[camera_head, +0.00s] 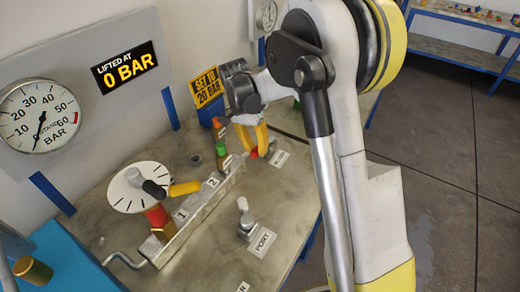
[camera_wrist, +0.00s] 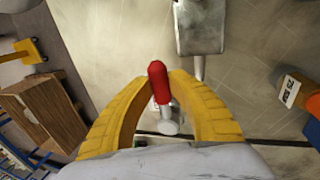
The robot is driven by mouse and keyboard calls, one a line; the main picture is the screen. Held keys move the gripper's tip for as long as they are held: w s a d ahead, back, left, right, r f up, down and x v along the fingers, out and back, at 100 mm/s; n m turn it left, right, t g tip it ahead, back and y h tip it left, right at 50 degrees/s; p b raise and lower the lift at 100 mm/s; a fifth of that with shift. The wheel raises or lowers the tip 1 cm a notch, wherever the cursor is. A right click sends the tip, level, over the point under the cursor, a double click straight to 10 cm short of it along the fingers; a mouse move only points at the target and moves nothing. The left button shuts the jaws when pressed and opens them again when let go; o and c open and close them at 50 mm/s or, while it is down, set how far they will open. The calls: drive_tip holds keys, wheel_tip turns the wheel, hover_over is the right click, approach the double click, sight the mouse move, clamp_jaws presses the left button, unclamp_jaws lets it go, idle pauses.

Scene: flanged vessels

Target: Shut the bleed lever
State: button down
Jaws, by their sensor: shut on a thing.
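The bleed lever, with a red grip, shows in the wrist view (camera_wrist: 157,80) between the yellow fingers of my gripper (camera_wrist: 164,84). Its pale metal stem and round end lie below the grip. My gripper is shut on the lever. In the head view, my gripper (camera_head: 258,146) reaches down at the far right end of the metal manifold, and the lever's red grip (camera_head: 253,155) shows beside the fingertips. A small white label (camera_head: 279,158), too small to read surely, lies just right of it. The fingers partly hide the lever.
The manifold (camera_head: 200,208) carries places marked 1 and 2, with a green-topped fitting (camera_head: 221,151) close to my gripper. A PORT fitting (camera_head: 246,220) stands in front. The gauge (camera_head: 38,116) hangs behind.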

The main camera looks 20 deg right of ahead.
drive_tip(key=shift+w+a+m, duration=0.1)
drive_tip(key=shift+m, duration=0.2)
drive_tip(key=c, duration=1.2)
unclamp_jaws()
drive_tip(key=shift+c, duration=0.2)
drive_tip(key=v, duration=1.2)
